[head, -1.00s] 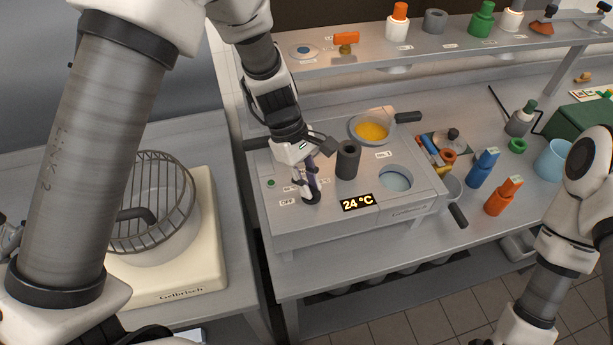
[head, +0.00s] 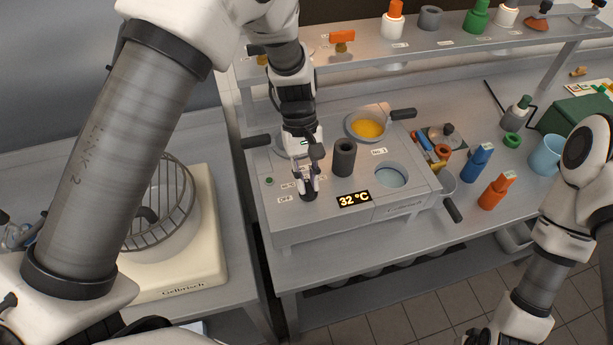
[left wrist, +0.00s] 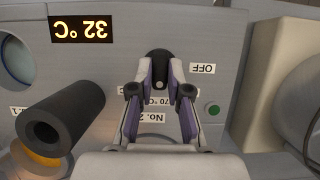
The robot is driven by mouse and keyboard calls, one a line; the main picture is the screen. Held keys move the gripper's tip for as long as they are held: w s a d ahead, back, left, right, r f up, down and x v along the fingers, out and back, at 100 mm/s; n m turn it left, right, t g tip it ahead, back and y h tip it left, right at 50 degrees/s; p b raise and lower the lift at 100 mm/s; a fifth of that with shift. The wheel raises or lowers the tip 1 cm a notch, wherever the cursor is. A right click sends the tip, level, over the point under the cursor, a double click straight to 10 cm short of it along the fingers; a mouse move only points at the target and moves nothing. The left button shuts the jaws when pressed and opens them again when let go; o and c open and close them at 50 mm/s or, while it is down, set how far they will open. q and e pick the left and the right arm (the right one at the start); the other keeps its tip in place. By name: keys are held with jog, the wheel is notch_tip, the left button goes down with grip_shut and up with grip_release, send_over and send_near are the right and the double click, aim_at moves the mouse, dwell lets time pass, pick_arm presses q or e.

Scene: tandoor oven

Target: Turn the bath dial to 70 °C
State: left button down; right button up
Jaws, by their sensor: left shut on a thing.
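The bath dial (left wrist: 159,62) is a black knob on the grey bath unit (head: 300,232). In the head view the dial (head: 309,195) shows just below my fingertips. My left gripper (head: 309,186) comes down from above and is shut on the dial. In the left wrist view its two fingers (left wrist: 159,88) sit on either side of the knob. A display (head: 354,199) reads 32 °C; it shows upside down in the wrist view (left wrist: 81,29). Labels OFF and 70 °C lie around the dial, partly hidden by the fingers. My right gripper is not visible.
A dark grey cylinder (head: 344,158) stands close to the right of my left gripper. A pan with yellow liquid (head: 368,127) and an open round bath (head: 390,176) are on the unit. Blue (head: 479,163) and orange (head: 494,192) bottles stand to the right. A shelf (head: 440,45) runs behind.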

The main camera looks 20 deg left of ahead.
pick_arm(q)
jog(key=shift+s+f, duration=0.25)
jog(key=c, duration=1.1)
grip_release()
jog(key=shift+d+r, duration=0.1)
jog(key=shift+d, duration=0.05)
jog(key=shift+r, duration=0.1)
jog(key=shift+w+r, duration=0.1)
jog(key=shift+w, duration=0.05)
jog(key=v, duration=1.1)
jog(key=shift+r, duration=0.35)
